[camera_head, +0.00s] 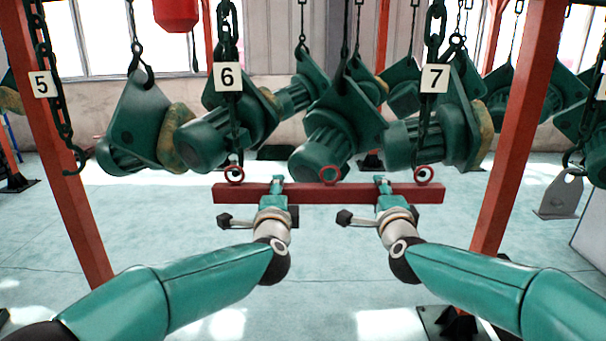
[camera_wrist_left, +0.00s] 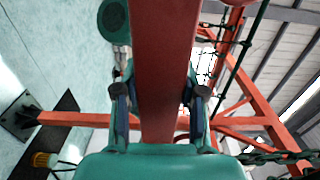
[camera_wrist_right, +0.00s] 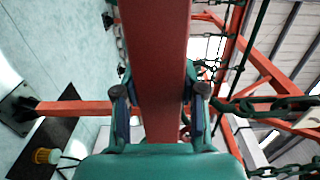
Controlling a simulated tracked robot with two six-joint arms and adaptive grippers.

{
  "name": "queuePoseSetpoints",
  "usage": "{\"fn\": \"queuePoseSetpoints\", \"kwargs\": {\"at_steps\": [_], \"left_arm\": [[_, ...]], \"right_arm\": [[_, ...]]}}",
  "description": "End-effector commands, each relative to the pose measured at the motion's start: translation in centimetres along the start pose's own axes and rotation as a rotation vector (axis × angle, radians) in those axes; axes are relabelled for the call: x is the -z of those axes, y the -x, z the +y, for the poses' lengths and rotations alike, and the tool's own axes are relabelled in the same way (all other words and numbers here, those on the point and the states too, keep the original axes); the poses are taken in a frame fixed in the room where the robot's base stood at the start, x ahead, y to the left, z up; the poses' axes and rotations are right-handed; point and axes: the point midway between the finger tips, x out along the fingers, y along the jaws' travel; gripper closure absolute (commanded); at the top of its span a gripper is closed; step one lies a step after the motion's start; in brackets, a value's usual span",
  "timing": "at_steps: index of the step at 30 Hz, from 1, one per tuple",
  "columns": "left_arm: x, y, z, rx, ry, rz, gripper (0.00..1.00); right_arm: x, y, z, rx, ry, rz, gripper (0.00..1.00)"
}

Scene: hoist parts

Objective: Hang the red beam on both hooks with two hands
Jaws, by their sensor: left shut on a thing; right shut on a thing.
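Label plates 6 (camera_head: 228,77) and 7 (camera_head: 435,78) hang on the chains. Green hoist motors (camera_head: 322,143) hang close behind the beam. Red posts stand at left (camera_head: 62,150) and right (camera_head: 520,130), and chain 5 (camera_head: 52,90) hangs at left. The floor below is open.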

Motion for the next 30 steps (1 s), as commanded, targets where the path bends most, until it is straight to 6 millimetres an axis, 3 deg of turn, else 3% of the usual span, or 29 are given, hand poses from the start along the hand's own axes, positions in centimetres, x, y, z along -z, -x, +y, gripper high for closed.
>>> {"fn": "queuePoseSetpoints", "kwargs": {"at_steps": [30], "left_arm": [[0.05, -1.04, 0.10, 0.003, 0.001, 0.000, 0.96]], "right_arm": [[0.09, -1.03, 0.09, 0.003, 0.001, 0.002, 0.96]]}}
